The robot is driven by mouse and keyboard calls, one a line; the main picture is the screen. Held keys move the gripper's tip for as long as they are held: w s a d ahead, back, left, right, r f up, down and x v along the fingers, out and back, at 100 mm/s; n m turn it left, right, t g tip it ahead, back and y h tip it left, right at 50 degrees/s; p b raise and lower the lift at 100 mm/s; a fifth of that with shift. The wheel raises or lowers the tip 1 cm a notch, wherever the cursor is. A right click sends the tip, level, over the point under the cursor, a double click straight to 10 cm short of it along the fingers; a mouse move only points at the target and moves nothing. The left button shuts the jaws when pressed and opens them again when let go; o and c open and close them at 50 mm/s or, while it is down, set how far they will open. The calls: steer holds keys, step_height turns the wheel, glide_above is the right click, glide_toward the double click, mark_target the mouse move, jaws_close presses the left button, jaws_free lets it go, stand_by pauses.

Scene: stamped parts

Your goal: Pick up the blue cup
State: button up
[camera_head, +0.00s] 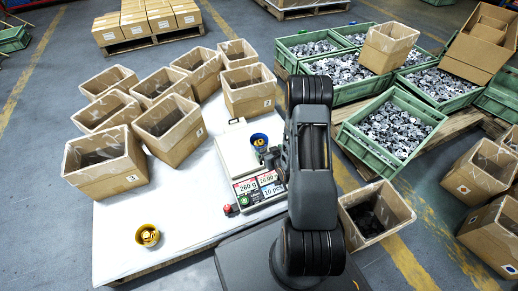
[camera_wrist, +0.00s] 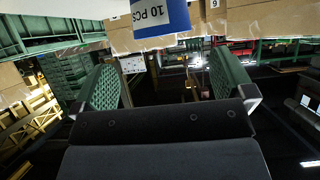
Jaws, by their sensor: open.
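The blue cup (camera_head: 259,139) stands on the white scale (camera_head: 236,152), with something yellow showing inside it. In the wrist view, a blue surface marked "10 PCS" (camera_wrist: 160,17), which looks like the cup's side, shows at the top, beyond my fingertips. My gripper (camera_wrist: 165,75) has its two green-padded fingers wide apart with nothing between them. In the head view, my arm covers the right side of the scale, and my gripper is mostly hidden close to the cup's lower right.
A yellow cup (camera_head: 147,236) stands on the white table (camera_head: 180,215) at the front left. Several open cardboard boxes (camera_head: 105,168) line the table's left and back. Green crates of metal parts (camera_head: 393,127) stand at the right. The table's front middle is clear.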

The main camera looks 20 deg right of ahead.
mark_target(265, 149)
steer(key=b+x, duration=0.1)
steer(key=x, duration=0.4)
steer(key=shift+w+f+b, duration=0.2)
steer(key=shift+w+b, duration=0.05)
steer(key=shift+b, duration=0.05)
steer(key=b+x, duration=0.3)
steer(key=x, duration=0.1)
steer(key=shift+w+f, duration=0.15)
steer(key=shift+f, duration=0.05)
steer(key=shift+w+f, duration=0.1)
steer(key=shift+w, duration=0.35)
steer(key=shift+c, duration=0.2)
